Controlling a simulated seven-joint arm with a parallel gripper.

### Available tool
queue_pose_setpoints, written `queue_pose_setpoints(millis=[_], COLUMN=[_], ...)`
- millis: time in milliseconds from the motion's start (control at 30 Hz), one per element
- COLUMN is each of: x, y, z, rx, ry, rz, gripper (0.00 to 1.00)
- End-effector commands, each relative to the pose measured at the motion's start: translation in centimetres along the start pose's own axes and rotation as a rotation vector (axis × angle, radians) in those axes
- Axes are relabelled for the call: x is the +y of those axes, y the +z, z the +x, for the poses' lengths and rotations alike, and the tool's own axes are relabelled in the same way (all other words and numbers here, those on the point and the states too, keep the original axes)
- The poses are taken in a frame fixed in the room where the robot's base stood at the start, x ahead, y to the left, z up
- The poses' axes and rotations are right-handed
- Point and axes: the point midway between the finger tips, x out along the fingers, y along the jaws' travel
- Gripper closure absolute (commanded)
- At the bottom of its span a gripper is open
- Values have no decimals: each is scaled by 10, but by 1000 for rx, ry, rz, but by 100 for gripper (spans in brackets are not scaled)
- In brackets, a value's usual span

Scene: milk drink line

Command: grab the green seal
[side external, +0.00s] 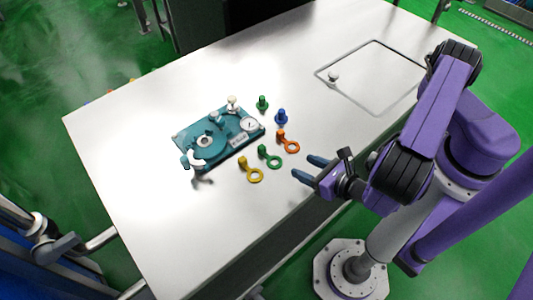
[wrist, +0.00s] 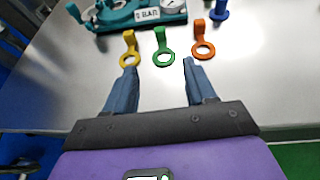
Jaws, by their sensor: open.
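The green seal (side external: 263,150), a flat ring with an upright tab, lies on the white table between a yellow ring (side external: 243,163) and an orange ring (side external: 282,135) of the same shape. In the wrist view the green seal (wrist: 159,38) shows beyond my fingertips, roughly centred between them. The yellow ring (wrist: 129,40) is on its left and the orange ring (wrist: 198,34) on its right. My gripper (side external: 307,168) is open and empty, to the right of the rings in the side view. Its fingers (wrist: 159,67) are apart and touch no ring.
A teal device (side external: 217,143) with a gauge stands just behind the rings. A green peg (side external: 262,103) and a blue peg (side external: 281,117) stand near it. A square outlined panel (side external: 345,68) with a small knob is at the upper right. The table's left part is clear.

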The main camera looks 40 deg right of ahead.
Motion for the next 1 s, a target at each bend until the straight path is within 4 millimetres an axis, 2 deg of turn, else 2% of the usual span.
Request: queue_pose_setpoints(millis=[167, 600, 733, 1000], x=[-2, -2, -1, -1], y=[-1, 0, 0, 0], z=[19, 99, 114, 130], rx=[2, -1, 0, 0], ry=[-5, -5, -1, -2], rz=[-1, 3, 1, 0], gripper=[45, 45, 45, 45])
